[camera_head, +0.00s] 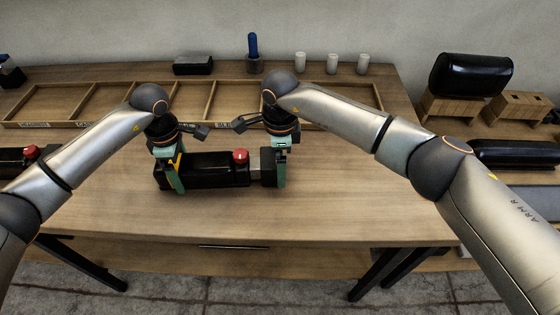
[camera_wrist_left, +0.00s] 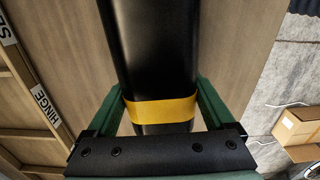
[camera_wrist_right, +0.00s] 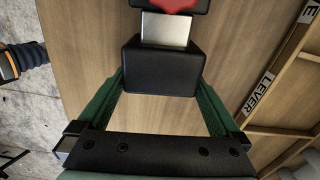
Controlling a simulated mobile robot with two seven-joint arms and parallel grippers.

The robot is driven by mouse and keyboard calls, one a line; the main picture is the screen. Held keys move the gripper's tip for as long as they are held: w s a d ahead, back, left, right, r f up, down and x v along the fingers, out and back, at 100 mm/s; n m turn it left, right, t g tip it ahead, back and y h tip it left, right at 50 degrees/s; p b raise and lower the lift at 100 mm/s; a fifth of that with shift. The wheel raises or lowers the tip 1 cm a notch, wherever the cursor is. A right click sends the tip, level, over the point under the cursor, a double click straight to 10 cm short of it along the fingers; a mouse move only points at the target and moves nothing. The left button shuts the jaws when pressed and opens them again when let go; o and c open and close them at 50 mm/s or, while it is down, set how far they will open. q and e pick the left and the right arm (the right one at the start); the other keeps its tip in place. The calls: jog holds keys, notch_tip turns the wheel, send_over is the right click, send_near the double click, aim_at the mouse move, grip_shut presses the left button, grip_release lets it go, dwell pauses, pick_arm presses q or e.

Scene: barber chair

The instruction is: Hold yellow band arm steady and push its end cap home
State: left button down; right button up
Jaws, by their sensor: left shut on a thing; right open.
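The yellow band arm (camera_head: 212,171) is a long black padded bar lying on the table, with a red knob (camera_head: 240,156) on top. Its yellow band (camera_wrist_left: 162,110) shows near one end in the left wrist view. My left gripper (camera_head: 174,184) is shut on the arm at this band, one green finger on each side. At the right end, a bare grey metal section (camera_wrist_right: 165,31) shows between the black body and the black end cap (camera_wrist_right: 160,66). My right gripper (camera_head: 281,182) is open at the cap, with its fingers around the cap's outer end.
A shallow wooden divided tray (camera_head: 60,103) with labels lies behind the arm. A blue-handled tool (camera_head: 253,46) in a cup, white cups (camera_head: 332,63) and a black box (camera_head: 193,65) stand farther back. Another red-knobbed black arm (camera_head: 14,158) lies at left. The front tabletop is clear.

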grip_shut()
dwell(0.8)
